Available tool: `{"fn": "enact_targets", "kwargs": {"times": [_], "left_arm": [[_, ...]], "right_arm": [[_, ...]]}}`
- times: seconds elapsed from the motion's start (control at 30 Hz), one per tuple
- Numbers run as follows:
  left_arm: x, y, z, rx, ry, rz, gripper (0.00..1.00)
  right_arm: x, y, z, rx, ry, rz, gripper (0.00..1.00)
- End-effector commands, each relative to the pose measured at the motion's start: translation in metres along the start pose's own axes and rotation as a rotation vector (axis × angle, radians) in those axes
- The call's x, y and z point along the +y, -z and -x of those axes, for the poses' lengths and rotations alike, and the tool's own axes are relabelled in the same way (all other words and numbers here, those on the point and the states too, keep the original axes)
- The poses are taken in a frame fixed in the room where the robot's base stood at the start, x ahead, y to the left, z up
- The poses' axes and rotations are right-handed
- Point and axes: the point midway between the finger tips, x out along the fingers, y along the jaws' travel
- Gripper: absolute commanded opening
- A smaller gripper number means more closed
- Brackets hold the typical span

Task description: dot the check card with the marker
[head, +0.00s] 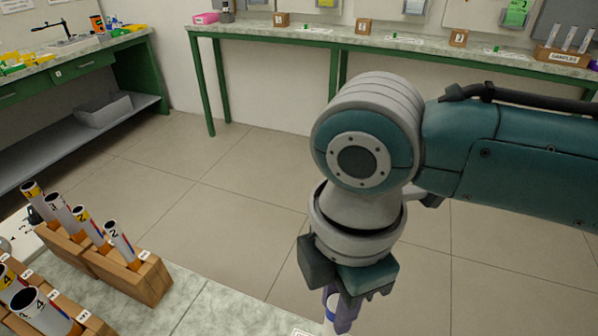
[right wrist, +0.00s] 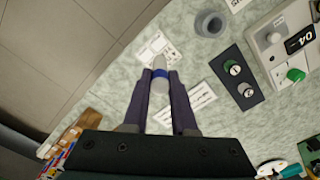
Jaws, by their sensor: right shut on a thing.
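My right gripper (head: 340,308) hangs low at the bottom of the head view. In the right wrist view its two dark fingers (right wrist: 160,88) are shut on the marker (right wrist: 160,73), a pale grey stick with a blue band. A bit of the marker (head: 330,302) also shows between the fingers in the head view. A white card with dark print, seemingly the check card (right wrist: 170,47), lies on the bench just past the marker's far end. I cannot tell whether the marker touches it. My left gripper is in neither view.
Wooden racks (head: 148,279) with numbered tubes stand at the head view's lower left. A printed strip (right wrist: 201,97) lies beside the fingers.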

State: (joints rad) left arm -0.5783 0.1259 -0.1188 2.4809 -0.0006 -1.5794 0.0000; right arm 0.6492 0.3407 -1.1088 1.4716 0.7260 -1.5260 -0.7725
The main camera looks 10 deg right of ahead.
Motion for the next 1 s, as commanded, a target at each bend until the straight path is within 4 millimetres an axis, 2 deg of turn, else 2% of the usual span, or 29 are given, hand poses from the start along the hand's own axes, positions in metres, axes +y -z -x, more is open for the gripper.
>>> {"fn": "enact_targets", "kwargs": {"times": [0.27,0.7,0.83,1.0], "left_arm": [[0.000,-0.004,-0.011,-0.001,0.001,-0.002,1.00],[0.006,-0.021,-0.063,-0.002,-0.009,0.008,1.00],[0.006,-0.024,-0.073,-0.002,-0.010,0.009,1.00],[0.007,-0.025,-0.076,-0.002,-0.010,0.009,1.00]], "right_arm": [[-0.001,-0.002,-0.019,-0.004,-0.003,0.053,0.00],[-0.001,-0.002,-0.065,-0.004,-0.004,0.049,0.00],[-0.001,-0.002,-0.073,-0.003,-0.004,0.050,0.00],[-0.001,-0.002,-0.075,-0.004,-0.004,0.049,0.00]]}}
